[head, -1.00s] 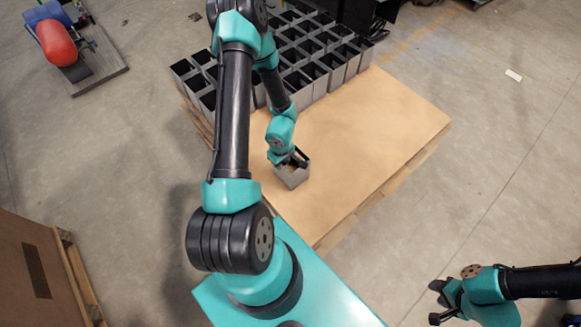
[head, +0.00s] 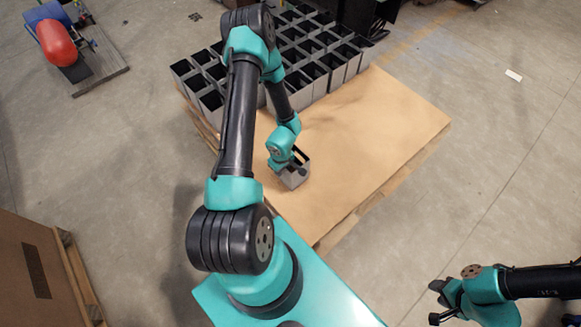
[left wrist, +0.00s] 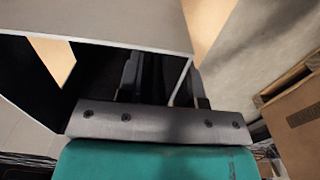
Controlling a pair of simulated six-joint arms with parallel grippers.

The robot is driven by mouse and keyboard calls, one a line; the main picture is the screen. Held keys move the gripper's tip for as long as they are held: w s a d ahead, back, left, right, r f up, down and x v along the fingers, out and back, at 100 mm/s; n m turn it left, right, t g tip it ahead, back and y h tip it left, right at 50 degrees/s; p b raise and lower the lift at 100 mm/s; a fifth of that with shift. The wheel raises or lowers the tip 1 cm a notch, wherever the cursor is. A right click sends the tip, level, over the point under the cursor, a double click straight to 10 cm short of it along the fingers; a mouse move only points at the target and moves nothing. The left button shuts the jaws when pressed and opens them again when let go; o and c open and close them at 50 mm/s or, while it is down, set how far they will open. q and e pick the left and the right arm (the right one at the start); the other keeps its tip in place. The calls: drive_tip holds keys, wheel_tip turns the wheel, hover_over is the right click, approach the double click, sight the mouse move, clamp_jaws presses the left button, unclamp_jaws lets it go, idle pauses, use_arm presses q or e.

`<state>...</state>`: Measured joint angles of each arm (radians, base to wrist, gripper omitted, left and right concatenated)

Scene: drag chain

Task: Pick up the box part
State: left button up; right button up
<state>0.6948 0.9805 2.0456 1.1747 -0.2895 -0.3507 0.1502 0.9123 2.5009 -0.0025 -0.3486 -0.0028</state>
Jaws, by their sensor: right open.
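A grey open-topped box part (head: 294,180) stands alone on the brown board near its left front edge. My left gripper (head: 299,161) is down at the box's mouth. In the left wrist view, the box (left wrist: 130,22) fills the upper left, with its dark inside showing. The left gripper's fingers (left wrist: 165,82) are apart, one inside the mouth and one outside, with a thin wall between them. Contact with that wall is hard to tell. My right gripper (head: 436,302) is open and empty at the lower right, away from the board.
Several similar grey boxes (head: 318,72) stand in rows at the back of the board. The brown board (head: 380,125) on its pallet is clear to the right. A large cardboard box (head: 38,265) stands at the lower left.

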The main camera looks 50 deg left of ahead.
use_arm(q)
drive_tip(key=shift+c, duration=0.2)
clamp_jaws()
idle(0.5)
